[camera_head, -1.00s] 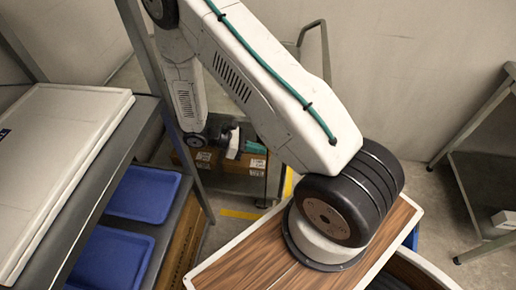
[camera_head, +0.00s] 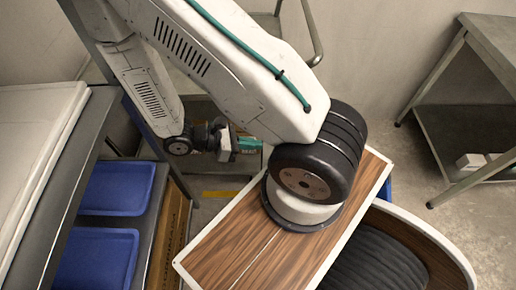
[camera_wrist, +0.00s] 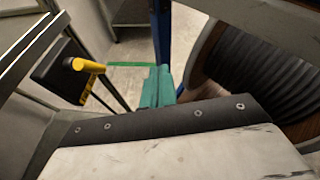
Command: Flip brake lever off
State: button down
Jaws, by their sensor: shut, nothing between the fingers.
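A yellow handle (camera_wrist: 88,65) on a dark part, probably the brake lever, shows left of centre in the wrist view. A dark plate (camera_wrist: 60,68) is beside it. My gripper (camera_wrist: 158,84) has its teal fingers together and empty, to the right of the yellow handle and apart from it. In the head view my gripper (camera_head: 248,145) points right, beyond the wooden top, partly hidden by my own arm. I cannot make out the lever in the head view.
Blue trays (camera_head: 117,188) sit on a rack at left. A grey metal table (camera_head: 495,45) stands at right. In the wrist view a blue post (camera_wrist: 162,32) rises behind my fingers, and a large dark ribbed roll (camera_wrist: 265,70) is close at right.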

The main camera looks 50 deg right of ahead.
jog(key=shift+s+a+r, duration=0.1)
jog(key=shift+s+a, duration=0.05)
jog(key=shift+s, duration=0.55)
jog(key=shift+s+a, duration=0.15)
jog(key=shift+s, duration=0.5)
jog(key=w+a+r+m+t+y, duration=0.1)
jog(key=w+a+r+m+y, duration=0.2)
jog(key=r, duration=0.6)
jog(key=w+a+r+m+t+y, duration=0.1)
jog(key=a+r+m+t+y, duration=0.25)
jog(key=r, duration=0.55)
jog(key=s+r+m+t+y, duration=0.1)
jog(key=r+m+t+y, duration=0.1)
jog(key=r, duration=0.5)
jog(key=s+d+r+m+t+y, duration=0.1)
jog(key=s+r+m+t+y, duration=0.1)
jog(key=r, duration=0.6)
jog(key=shift+m+t, duration=0.55)
jog(key=shift+t, duration=0.4)
jog(key=shift+s+f, duration=0.1)
